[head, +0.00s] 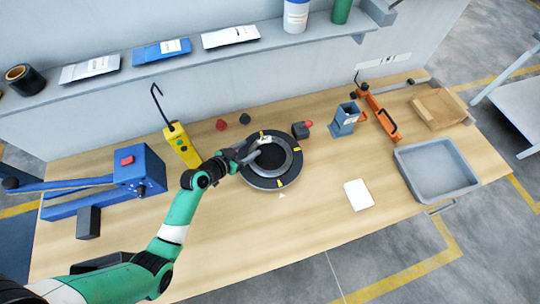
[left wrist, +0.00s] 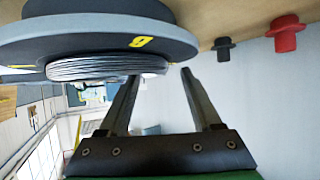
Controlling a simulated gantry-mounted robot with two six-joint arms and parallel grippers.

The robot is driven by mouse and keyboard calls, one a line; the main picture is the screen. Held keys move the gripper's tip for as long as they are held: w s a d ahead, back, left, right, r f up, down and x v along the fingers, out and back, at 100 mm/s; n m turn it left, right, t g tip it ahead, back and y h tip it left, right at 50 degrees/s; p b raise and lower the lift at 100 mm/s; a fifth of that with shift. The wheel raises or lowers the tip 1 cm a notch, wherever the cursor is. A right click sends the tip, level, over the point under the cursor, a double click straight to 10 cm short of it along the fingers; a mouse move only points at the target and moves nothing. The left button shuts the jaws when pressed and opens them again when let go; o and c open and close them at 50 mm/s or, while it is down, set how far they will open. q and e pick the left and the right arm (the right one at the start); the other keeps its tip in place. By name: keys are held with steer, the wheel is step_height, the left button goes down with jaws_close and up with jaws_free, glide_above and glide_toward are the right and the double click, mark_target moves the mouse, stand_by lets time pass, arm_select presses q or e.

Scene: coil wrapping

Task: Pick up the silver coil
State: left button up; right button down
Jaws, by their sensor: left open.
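The silver coil (head: 296,160) is a grey ring lying on a round dark turntable (head: 271,184) with yellow marks, at the middle of the bench. In the left wrist view the coil (left wrist: 90,68) shows as stacked strands against the grey disc (left wrist: 60,48). My left gripper (head: 258,150) reaches the coil's left side from the left. In the left wrist view its two fingers (left wrist: 158,78) are spread and empty. One fingertip overlaps the coil's edge in the picture; the other is clear of it. Contact cannot be told. My right gripper is out of view.
A yellow device (head: 182,146) and a blue press (head: 138,172) stand left. Red (head: 221,125) and dark (head: 245,119) knobs sit behind the turntable; a red-and-black piece (head: 301,129) is beside it. A grey tray (head: 437,170) is right. The front bench is mostly clear.

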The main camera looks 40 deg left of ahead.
arm_select(q)
steer(key=shift+x, duration=1.1)
jaws_close()
stand_by(0.5)
